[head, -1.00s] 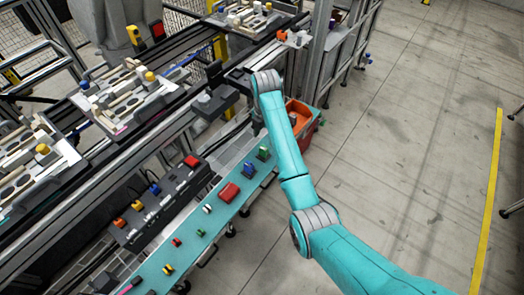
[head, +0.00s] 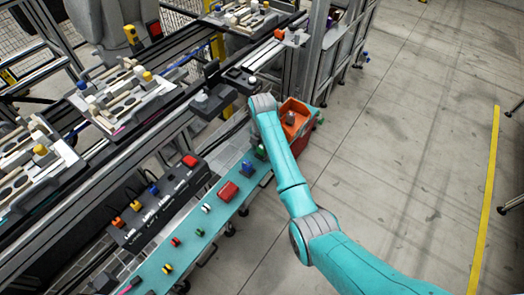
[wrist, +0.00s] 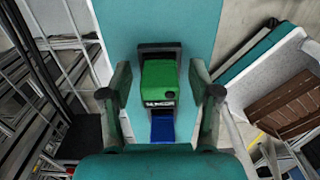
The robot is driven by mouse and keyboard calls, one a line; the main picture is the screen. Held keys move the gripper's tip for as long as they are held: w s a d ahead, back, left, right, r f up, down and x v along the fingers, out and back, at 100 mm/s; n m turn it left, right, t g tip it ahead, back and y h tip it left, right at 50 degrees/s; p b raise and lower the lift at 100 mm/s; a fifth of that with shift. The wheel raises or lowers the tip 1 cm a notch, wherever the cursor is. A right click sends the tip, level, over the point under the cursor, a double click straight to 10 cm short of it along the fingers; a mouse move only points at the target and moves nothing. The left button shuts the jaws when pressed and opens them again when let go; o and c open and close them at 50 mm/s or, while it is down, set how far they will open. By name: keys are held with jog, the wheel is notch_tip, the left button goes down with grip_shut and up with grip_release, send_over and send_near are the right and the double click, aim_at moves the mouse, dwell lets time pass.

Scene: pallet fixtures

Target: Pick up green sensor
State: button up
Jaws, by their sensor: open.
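The green sensor (wrist: 159,80) is a green block on a dark base, standing on the teal shelf (wrist: 160,22) in the wrist view. My gripper (wrist: 160,92) is open, with one finger on each side of the sensor and a gap at both sides. In the head view the green sensor (head: 261,152) shows only in part beside my arm, near the far end of the shelf. My gripper's fingers are hidden there by the arm. A blue part (wrist: 162,129) lies just below the green sensor in the wrist view.
A red block (head: 228,191) and several small coloured parts stand along the teal shelf. An orange-red bin (head: 300,112) is at its far end. A dark control box (head: 158,204) with buttons runs alongside. Open floor lies to the right.

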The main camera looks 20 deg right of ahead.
grip_shut()
jog(key=shift+r, duration=0.1)
